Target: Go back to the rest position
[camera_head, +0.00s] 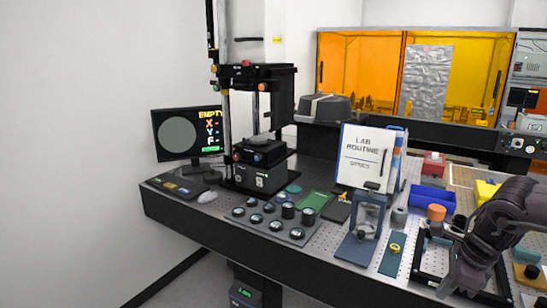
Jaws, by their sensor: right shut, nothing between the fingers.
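My right arm comes in from the right edge, and its dark gripper (452,287) points down over the front right part of the table. The fingers are shut with nothing seen between them. The gripper is over or beside a black frame-like fixture (428,268), partly hidden by my arm; I cannot tell whether they touch. My left gripper is not in view. The interferometer (262,150) stands at the back left of the table, with a monitor (188,135) beside it reading "EMPTY".
A grey tray (248,228) holds several round optics. A lab routine binder (365,158), a blue-based stand (362,230), a blue bin (432,197) and an orange-topped cylinder (436,213) stand left of my right arm. An orange-windowed enclosure (360,75) is behind. The front left floor is clear.

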